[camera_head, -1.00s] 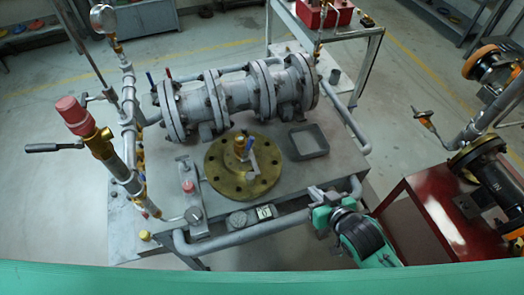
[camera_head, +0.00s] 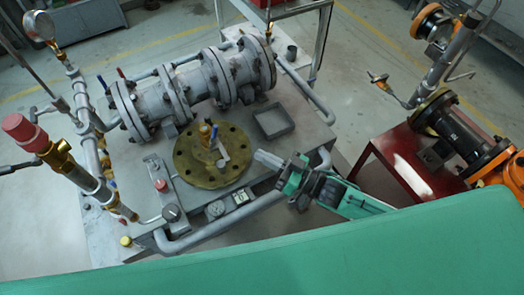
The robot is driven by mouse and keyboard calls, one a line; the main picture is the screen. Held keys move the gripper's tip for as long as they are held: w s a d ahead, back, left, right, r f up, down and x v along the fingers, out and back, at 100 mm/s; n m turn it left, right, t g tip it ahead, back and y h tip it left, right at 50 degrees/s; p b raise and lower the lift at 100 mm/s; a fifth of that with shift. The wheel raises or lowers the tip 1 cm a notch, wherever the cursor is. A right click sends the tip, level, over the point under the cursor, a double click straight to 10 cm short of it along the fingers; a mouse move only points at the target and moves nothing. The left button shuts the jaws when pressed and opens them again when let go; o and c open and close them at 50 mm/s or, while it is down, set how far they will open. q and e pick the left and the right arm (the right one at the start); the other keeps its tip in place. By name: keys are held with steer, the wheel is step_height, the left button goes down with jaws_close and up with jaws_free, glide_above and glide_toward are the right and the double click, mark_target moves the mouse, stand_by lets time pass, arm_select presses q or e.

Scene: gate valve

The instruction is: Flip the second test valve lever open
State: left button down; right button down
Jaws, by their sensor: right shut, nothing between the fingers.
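A grey gate valve (camera_head: 190,92) with bolted flanges lies on the test bench. Two small levers stand at its left end, one blue (camera_head: 103,82) and one red (camera_head: 121,73). I cannot tell which lever is the second test one. My right gripper (camera_head: 258,157) is shut and empty, just right of the brass flange and apart from the lever. My left gripper is out of view.
A square grey tray (camera_head: 273,122) sits behind my right gripper. A pipe rail (camera_head: 225,222) runs along the bench front. A pipe column with a red-capped valve (camera_head: 25,133) stands at left. A red stand (camera_head: 400,168) with a black valve is at right.

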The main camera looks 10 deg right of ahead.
steer(key=p, duration=0.4)
glide_toward(214, 136)
steer(key=w+a+r, duration=0.2)
steer(key=w+a, duration=0.1)
steer(key=w, duration=0.1)
steer(key=shift+w+a+r, duration=0.1)
steer(key=shift+w+a, duration=0.25)
steer(key=shift+a, duration=0.25)
steer(key=n+p, duration=0.1)
steer(key=a+r+n+g+h+p, duration=0.1)
steer(key=p, duration=0.1)
steer(key=shift+s+a+n, duration=0.1)
steer(key=shift+s+n, duration=0.15)
steer(key=shift+n, duration=0.05)
steer(key=shift+s+a, duration=0.1)
steer(key=shift+a, duration=0.15)
